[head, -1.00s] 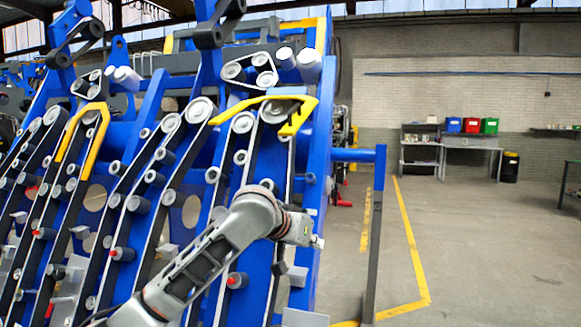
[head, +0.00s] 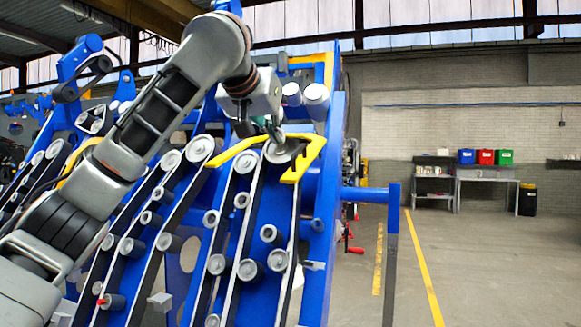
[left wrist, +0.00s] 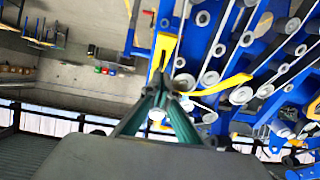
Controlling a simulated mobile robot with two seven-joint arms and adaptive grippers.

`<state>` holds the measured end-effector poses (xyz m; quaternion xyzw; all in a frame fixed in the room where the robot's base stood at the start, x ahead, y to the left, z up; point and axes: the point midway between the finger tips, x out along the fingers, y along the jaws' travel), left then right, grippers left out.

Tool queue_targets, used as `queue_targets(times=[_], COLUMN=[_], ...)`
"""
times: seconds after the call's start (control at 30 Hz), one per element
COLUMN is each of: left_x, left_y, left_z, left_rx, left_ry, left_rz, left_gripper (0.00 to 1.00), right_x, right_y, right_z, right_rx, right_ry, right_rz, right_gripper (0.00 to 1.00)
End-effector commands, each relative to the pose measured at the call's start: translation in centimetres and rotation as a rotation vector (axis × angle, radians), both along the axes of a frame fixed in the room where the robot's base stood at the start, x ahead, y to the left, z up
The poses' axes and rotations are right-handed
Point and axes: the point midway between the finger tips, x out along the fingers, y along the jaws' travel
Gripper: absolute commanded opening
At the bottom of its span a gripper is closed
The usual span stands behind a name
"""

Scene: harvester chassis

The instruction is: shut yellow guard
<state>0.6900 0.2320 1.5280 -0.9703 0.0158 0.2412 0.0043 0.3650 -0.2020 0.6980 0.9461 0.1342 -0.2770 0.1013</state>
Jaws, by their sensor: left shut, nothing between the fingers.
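The yellow guard (head: 305,165) is a bent bar near the top of the rightmost belt run on the blue chassis. One arm slopes down to the left and a shorter end hangs down at the right. My left gripper (head: 277,132) is shut and empty, its fingertips at the guard's upper edge near a grey roller. Whether they touch it I cannot tell. In the left wrist view the guard (left wrist: 228,86) shows just beyond the fingertips (left wrist: 160,82) of my left gripper. My right gripper is in neither view.
A second yellow guard (head: 75,158) is partly hidden behind my left arm. Belts and grey rollers (head: 248,270) cover the chassis front. A blue post (head: 392,240) stands at the right. Open floor (head: 480,270) lies beyond it, with shelves and coloured bins (head: 485,157) at the back.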

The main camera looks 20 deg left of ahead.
Motion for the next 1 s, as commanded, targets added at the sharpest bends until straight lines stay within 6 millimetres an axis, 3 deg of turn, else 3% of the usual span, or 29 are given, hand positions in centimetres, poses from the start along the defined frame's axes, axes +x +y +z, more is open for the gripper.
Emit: queue_targets(times=[0.23, 0.47, 0.7, 1.0], left_x=[4.2, 8.0, 8.6, 8.8], left_y=[-0.2, -0.3, -0.3, -0.3], left_z=[-2.2, -4.2, -7.2, -8.0], left_rx=[-0.002, -0.001, 0.000, -0.001], left_ry=[0.006, 0.004, 0.000, 0.000], left_rz=[0.000, 0.000, 0.000, -0.002], left_gripper=[0.00, 0.00, 0.00, 0.00], right_x=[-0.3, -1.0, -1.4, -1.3], right_y=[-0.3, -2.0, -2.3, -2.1], right_z=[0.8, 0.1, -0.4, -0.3], right_rx=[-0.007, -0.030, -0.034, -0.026], right_ry=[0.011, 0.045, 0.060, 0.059], right_rz=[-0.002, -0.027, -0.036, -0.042], right_gripper=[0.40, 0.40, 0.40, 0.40])
